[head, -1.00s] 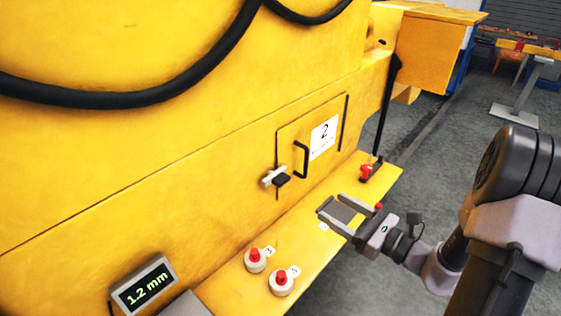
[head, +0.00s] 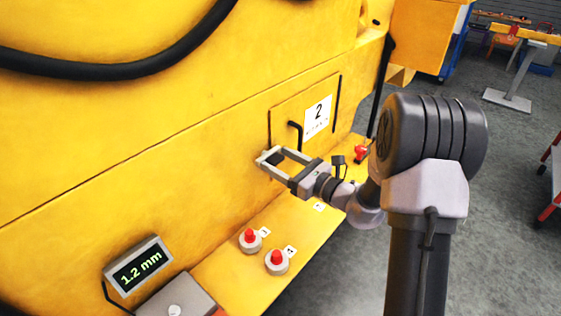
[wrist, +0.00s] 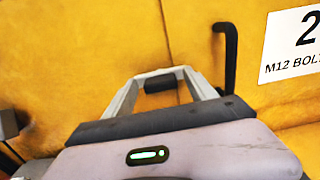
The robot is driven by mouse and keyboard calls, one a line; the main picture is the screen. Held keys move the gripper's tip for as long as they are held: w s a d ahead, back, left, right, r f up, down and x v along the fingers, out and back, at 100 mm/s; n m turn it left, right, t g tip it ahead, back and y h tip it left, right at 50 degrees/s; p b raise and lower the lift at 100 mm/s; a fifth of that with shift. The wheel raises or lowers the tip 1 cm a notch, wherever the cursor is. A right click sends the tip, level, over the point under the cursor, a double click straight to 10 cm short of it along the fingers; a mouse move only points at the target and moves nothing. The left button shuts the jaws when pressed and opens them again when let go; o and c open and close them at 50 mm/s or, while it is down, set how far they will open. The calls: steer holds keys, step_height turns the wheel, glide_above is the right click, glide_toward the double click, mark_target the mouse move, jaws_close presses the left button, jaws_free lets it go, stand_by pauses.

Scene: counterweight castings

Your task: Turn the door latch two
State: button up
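The door marked 2 (head: 286,112) is a yellow panel in the yellow machine wall, with a white label (head: 318,115) and a black handle (head: 295,132). The handle also shows in the wrist view (wrist: 230,58). The door looks shut.
Below the door a yellow ledge (head: 300,218) carries two red-topped buttons (head: 249,238) (head: 276,260) and a red fitting (head: 360,152). A display (head: 138,267) reading 1.2 mm stands at lower left. Black hose (head: 130,68) runs above.

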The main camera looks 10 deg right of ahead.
steer(key=c, duration=1.3)
steer(key=shift+p, duration=0.3)
steer(key=m+p, duration=0.3)
steer(key=shift+r, duration=0.2)
steer(key=m+p, duration=0.5)
steer(key=shift+d+m, duration=0.1)
steer(key=shift+m, duration=0.2)
steer(key=m+p, duration=0.5)
steer(key=shift+f, duration=0.2)
steer(key=shift+w+f+m+p, duration=0.1)
steer(key=shift+f+m+p, duration=0.1)
steer(key=shift+m+p, duration=1.45)
steer(key=shift+m+b, duration=0.4)
steer(key=shift+m, duration=0.25)
